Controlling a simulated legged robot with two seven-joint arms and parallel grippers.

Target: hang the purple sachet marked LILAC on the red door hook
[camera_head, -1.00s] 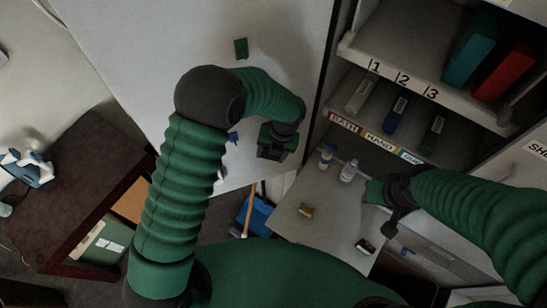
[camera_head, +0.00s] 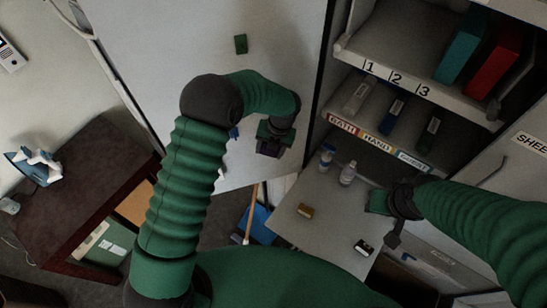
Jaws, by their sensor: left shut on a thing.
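My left gripper (camera_head: 270,142) is in front of the pale door (camera_head: 160,50) and is shut on a small dark purple sachet (camera_head: 268,151). Most of the sachet is hidden by the gripper, and no lettering on it can be read. A green hook or block (camera_head: 240,44) is high on the door, and a blue one (camera_head: 234,132) is just left of my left gripper. No red hook shows; my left arm covers part of the door. My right gripper (camera_head: 378,202) is over the right side of the pale worktop; its finger gap is not clear.
The worktop (camera_head: 300,228) holds two small bottles (camera_head: 347,173), a brown block (camera_head: 305,211) and a black-and-white item (camera_head: 364,247). Labelled shelves (camera_head: 400,82) with rolled items and binders stand at right. A dark red cabinet (camera_head: 85,190) with an iron (camera_head: 35,165) is at left.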

